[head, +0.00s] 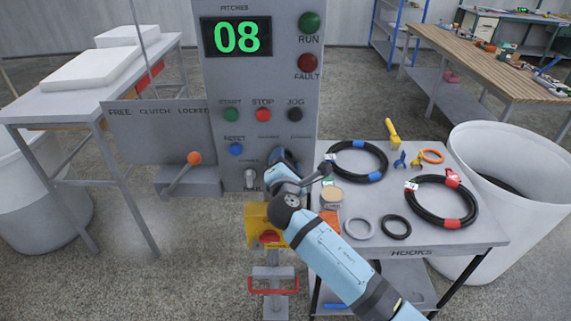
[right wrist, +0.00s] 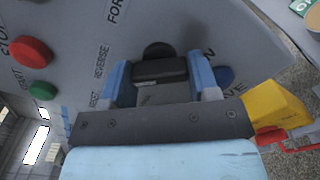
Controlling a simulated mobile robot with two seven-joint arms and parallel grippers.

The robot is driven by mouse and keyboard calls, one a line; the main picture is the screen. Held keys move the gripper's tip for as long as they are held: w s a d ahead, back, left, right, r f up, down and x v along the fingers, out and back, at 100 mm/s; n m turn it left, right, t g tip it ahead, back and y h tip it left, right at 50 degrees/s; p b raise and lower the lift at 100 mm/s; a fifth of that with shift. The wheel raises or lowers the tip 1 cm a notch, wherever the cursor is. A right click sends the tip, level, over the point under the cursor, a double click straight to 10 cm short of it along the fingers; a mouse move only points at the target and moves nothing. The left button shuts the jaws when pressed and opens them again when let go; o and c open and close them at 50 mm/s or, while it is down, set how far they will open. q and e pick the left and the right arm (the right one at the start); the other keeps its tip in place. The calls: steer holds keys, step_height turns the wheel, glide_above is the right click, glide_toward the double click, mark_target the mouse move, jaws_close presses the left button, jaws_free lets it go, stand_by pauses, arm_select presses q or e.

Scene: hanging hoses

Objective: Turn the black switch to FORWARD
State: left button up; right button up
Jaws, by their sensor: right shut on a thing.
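The black switch (right wrist: 155,50) is on the grey control panel (right wrist: 70,35), beside the REVERSE label and a partly cut-off FOR... label in the right wrist view. My right gripper (right wrist: 160,80) is at the switch, with its blue fingers on both sides of the black handle and shut on it. In the head view my right gripper (head: 285,168) reaches the lower panel and hides most of the switch. Which way the handle points cannot be told clearly. My left gripper is not in view.
START (head: 231,115), STOP (head: 263,115) and JOG (head: 295,115) buttons sit above, with a blue RESET button (head: 236,149) to the left. A yellow box (head: 257,228) with a red button is below. A hose table (head: 460,238) stands right.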

steer(key=m+b, duration=0.3)
steer(key=m, duration=0.1)
steer(key=shift+f, duration=0.2)
steer(key=shift+r+m+b, duration=0.1)
steer(key=shift+m+b, duration=1.15)
steer(key=shift+m, duration=0.65)
steer(key=o, duration=0.9)
steer(key=shift+r, duration=0.1)
